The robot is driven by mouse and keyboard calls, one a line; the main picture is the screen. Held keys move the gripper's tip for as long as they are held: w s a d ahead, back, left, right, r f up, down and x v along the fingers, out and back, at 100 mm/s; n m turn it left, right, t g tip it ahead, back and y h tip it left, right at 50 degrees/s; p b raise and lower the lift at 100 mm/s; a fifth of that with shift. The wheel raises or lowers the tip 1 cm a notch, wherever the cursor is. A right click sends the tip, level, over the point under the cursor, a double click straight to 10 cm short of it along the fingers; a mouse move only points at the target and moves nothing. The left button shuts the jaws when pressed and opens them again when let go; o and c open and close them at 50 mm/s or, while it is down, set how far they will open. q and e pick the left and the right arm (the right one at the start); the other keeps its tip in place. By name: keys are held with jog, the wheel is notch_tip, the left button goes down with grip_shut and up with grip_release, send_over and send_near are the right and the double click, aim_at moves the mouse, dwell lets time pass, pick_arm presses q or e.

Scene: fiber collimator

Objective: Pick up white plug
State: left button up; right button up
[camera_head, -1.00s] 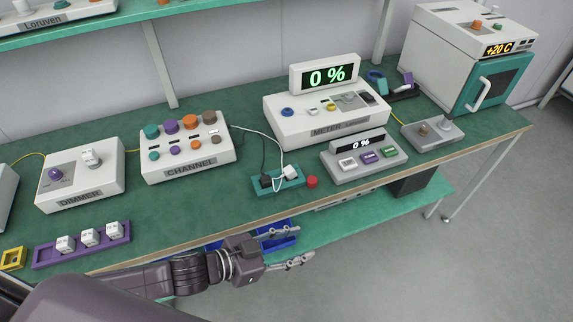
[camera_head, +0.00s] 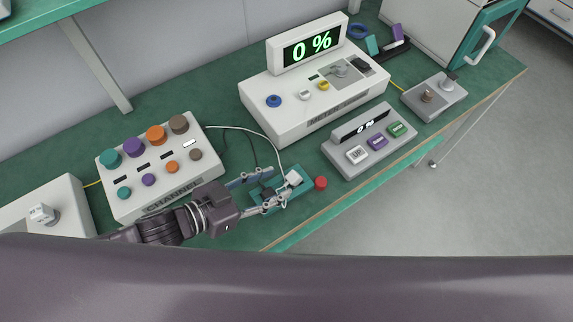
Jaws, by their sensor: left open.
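The white plug (camera_head: 293,178) sits on the small teal holder (camera_head: 299,190) on the bench, with a white cable running from it to the left. A black plug (camera_head: 267,193) sits on the left part of the same holder, partly covered by my gripper. My left gripper (camera_head: 279,185) is open over the holder, its two fingers pointing right towards the white plug. One finger lies on the far side and one on the near side. I cannot tell whether a fingertip touches the plug. My right gripper is out of view.
A red button (camera_head: 321,183) stands just right of the holder. The channel box (camera_head: 160,165) is to the left, the meter box (camera_head: 312,95) behind, and a grey panel with several buttons (camera_head: 370,142) to the right. The bench's front edge runs close by.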

aim_at(293, 175)
pick_arm(q)
jog(key=shift+x, duration=0.85)
jog(key=p+x, duration=0.1)
jog(key=x, duration=0.3)
jog(key=shift+w+d, duration=0.2)
jog(key=shift+w, duration=0.15)
jog(key=shift+w+d+f+p, duration=0.2)
jog(key=shift+d+f+p, duration=0.1)
jog(key=shift+d+f, duration=0.05)
grip_shut()
